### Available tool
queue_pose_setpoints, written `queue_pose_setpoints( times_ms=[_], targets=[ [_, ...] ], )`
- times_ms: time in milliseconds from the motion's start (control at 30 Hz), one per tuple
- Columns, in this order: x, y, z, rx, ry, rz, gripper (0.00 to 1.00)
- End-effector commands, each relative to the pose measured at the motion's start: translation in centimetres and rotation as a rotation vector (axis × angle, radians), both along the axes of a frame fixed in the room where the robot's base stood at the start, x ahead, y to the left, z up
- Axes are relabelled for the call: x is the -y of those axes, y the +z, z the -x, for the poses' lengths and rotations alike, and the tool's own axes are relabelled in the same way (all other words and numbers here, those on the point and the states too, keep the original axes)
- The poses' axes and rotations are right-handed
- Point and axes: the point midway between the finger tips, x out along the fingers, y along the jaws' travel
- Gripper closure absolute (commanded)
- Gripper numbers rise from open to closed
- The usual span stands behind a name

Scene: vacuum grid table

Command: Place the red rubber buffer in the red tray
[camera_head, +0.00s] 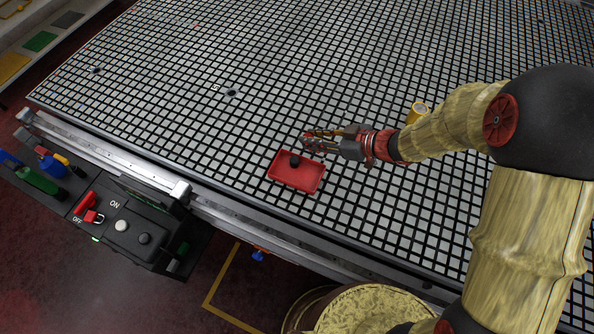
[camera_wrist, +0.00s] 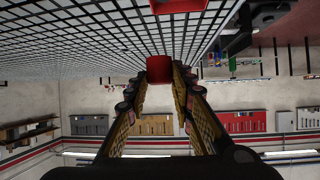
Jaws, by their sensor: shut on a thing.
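The red tray (camera_head: 309,180) lies on the grid table; part of it also shows at the top edge of the wrist view (camera_wrist: 180,5). My gripper (camera_head: 308,141) is just beyond the tray's far edge in the head view. In the wrist view, its fingers (camera_wrist: 159,85) are shut on a red block-like piece, the red rubber buffer (camera_wrist: 159,68), held at the fingertips. In the head view the buffer is small and partly hidden by the fingers.
The grid table (camera_head: 180,100) is mostly clear around the tray. A yellow ring-shaped object (camera_head: 419,108) stands behind my arm. Small dark pieces (camera_head: 231,92) lie farther left. A metal rail (camera_head: 110,157) and a black control box (camera_head: 130,228) run along the near edge.

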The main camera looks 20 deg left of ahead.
Motion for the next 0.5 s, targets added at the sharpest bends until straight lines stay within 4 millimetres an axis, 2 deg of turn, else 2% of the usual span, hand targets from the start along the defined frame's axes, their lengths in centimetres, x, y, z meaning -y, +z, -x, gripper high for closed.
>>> queue_pose_setpoints(
  times_ms=[100, 233, 300, 400, 500],
  targets=[
    [-1.9, -0.1, 5.0, -0.003, 0.246, 0.0, 0.97],
    [-1.9, -0.6, 9.7, -0.005, 0.472, 0.0, 0.97],
    [-1.5, -0.9, 11.4, -0.005, 0.561, 0.0, 0.97],
    [-1.0, -1.1, 12.8, -0.005, 0.64, 0.0, 0.97],
    [-1.0, -1.6, 13.0, -0.002, 0.676, 0.001, 0.97]
  ],
)
